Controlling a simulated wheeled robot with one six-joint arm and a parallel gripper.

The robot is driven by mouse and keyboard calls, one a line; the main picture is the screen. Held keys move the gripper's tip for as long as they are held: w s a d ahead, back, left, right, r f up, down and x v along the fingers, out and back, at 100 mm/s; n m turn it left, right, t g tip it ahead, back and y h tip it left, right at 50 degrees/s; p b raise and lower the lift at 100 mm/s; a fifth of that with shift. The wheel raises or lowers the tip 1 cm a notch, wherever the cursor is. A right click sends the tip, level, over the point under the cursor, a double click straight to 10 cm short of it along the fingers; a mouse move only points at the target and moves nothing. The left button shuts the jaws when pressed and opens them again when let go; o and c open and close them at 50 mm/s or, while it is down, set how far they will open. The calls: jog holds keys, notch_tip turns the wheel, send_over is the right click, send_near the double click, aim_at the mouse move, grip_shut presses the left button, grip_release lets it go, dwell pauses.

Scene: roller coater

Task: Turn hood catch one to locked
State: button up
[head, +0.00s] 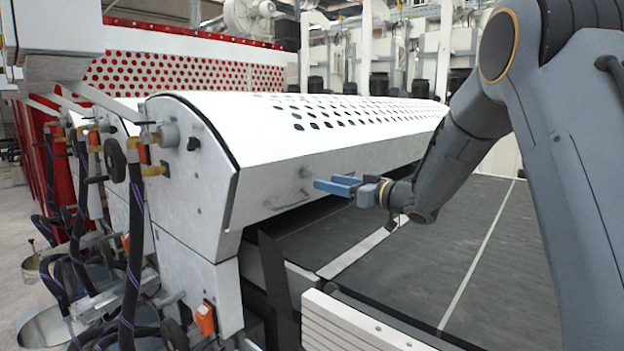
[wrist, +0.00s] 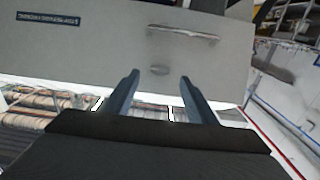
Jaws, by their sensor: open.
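The white hood (head: 240,165) has a sloped front face with a thin bar handle (head: 288,200) near its lower edge. A small knob-like fitting (head: 305,172), perhaps a hood catch, sits above the handle's right end; which catch it is and its setting are too small to tell. In the wrist view the handle (wrist: 183,33) and a small oval fitting (wrist: 158,70) show on the grey hood face. My gripper (head: 335,185) has blue fingers and is just right of the fitting in the head view. In the wrist view its open, empty fingers (wrist: 160,82) point toward the oval fitting.
A dark label (wrist: 47,19) is on the hood face. A dark conveyor bed (head: 490,260) lies below and right of the hood. Hoses and valves (head: 125,190) crowd the machine's left end. A white slatted guard (head: 350,325) stands in front.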

aim_at(309, 177)
jog(key=p+x, duration=0.2)
jog(key=x, duration=0.5)
jog(key=shift+w+a, duration=0.1)
jog(key=shift+a, duration=0.1)
jog(key=c, duration=1.1)
jog(key=shift+b, duration=0.3)
jog(key=n+t+h+b, duration=0.1)
jog(key=n+t+b, duration=0.1)
jog(key=b, duration=0.9)
jog(key=n+t+h+b, duration=0.1)
jog(key=n+t+b, duration=0.2)
jog(key=b, duration=0.8)
jog(key=n+t+h+b, duration=0.1)
jog(key=n+t+b, duration=0.2)
jog(key=n+b, duration=0.3)
jog(key=shift+a+f+h+b, duration=0.15)
jog(key=shift+f+h+b, duration=0.2)
jog(key=shift+b, duration=2.1)
jog(key=shift+r+t+b, duration=0.15)
jog(key=shift+t+b, duration=0.15)
jog(key=shift+b, duration=0.15)
